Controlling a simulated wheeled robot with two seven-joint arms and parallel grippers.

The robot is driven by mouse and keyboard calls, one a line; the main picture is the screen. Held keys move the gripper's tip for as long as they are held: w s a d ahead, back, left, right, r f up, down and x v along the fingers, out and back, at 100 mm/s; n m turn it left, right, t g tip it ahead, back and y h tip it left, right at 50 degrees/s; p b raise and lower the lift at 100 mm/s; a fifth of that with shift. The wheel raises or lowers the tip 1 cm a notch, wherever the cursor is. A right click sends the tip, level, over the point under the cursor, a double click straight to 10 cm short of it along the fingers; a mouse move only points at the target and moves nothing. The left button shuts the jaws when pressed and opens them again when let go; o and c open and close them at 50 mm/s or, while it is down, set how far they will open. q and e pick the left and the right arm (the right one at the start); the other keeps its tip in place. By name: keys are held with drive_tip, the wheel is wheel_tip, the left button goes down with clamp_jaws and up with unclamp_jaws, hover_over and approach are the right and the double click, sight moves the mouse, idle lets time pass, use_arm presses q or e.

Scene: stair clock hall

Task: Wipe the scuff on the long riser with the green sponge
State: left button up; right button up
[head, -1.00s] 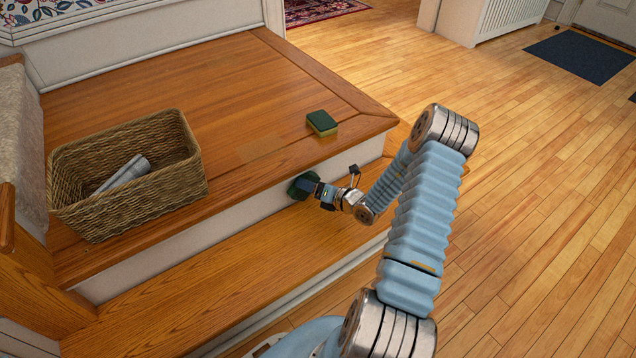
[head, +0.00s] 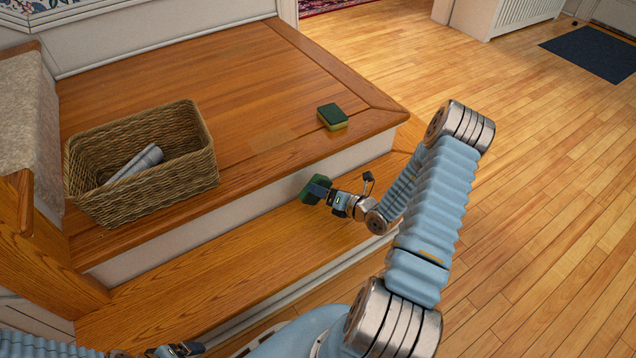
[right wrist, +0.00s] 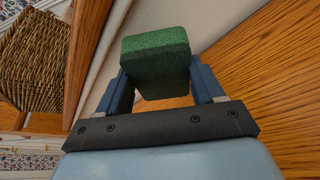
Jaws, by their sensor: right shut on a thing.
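My right gripper (head: 322,190) is shut on a dark green sponge (head: 312,186), low in front of the white long riser (head: 240,204). In the right wrist view the sponge (right wrist: 157,60) sits between both fingers, with the pale riser (right wrist: 120,83) behind it. I cannot tell whether it touches the riser. No scuff shows clearly on the visible riser; the sponge and gripper hide part of it. A second sponge (head: 332,116), green over yellow, lies on the landing above. My left gripper (head: 182,350) shows partly at the bottom edge; its jaws are unclear.
A wicker basket (head: 170,185) with grey rolled items (head: 138,163) stands on the landing's left. A paler patch (head: 272,138) marks the landing boards. The wooden tread (head: 215,265) below the riser is bare. Open floor (head: 540,200) lies right.

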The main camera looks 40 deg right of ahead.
drive_tip(key=shift+s, duration=0.75)
drive_tip(key=shift+s+a+p, duration=0.15)
drive_tip(key=shift+s+p, duration=0.1)
drive_tip(key=shift+s, duration=0.5)
drive_tip(key=shift+s+a+p, duration=0.1)
drive_tip(key=shift+s+p, duration=0.15)
drive_tip(key=shift+s, duration=0.5)
